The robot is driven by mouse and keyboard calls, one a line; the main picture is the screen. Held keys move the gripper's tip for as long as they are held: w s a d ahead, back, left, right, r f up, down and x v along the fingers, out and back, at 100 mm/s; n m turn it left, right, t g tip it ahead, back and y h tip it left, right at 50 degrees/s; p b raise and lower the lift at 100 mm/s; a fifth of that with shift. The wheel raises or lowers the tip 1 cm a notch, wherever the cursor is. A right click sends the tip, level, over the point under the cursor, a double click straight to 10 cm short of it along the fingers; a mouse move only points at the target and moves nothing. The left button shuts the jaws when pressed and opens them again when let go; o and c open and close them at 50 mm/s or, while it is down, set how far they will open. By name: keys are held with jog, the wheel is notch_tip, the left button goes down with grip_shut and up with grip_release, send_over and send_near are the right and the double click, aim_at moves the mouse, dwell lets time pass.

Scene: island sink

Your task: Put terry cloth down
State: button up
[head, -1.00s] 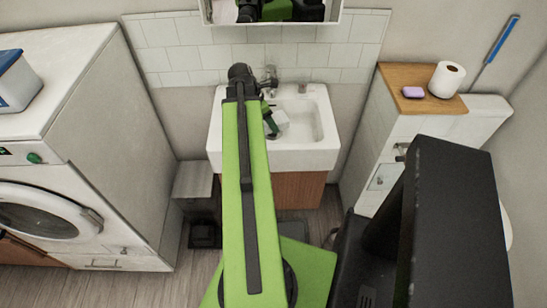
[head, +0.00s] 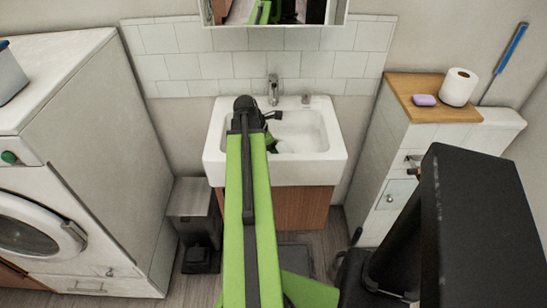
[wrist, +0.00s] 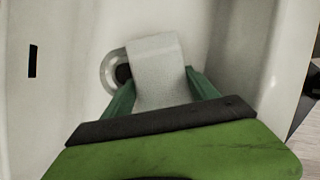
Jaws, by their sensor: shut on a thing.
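The terry cloth (wrist: 155,65) is a pale grey-white folded strip between the two green fingers of my gripper (wrist: 156,88) in the wrist view. My gripper is shut on it. The cloth is over the white sink basin (wrist: 70,90) and partly covers the round drain (wrist: 108,75). I cannot tell whether it touches the basin floor. In the head view my gripper (head: 271,141) reaches into the left part of the sink (head: 275,172). Only a small pale bit beside it may be cloth; my arm hides most of that area.
A faucet (head: 273,90) stands behind the sink, close to my arm. A washing machine (head: 75,150) is at left and a grey bin (head: 194,208) beside the sink cabinet. At right a wooden top (head: 425,108) holds purple soap (head: 424,100) and a paper roll (head: 459,86). The basin's right half is clear.

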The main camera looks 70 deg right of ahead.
jog(key=shift+f, duration=0.25)
jog(key=o, duration=1.2)
jog(key=shift+r, duration=0.1)
jog(key=shift+r+p, duration=0.25)
jog(key=shift+p, duration=0.15)
jog(key=p+v, duration=1)
jog(key=v, duration=0.1)
jog(key=shift+w+r+p, duration=0.15)
jog(key=shift+r+p, duration=0.2)
jog(key=shift+p, duration=0.05)
jog(key=shift+a, duration=0.15)
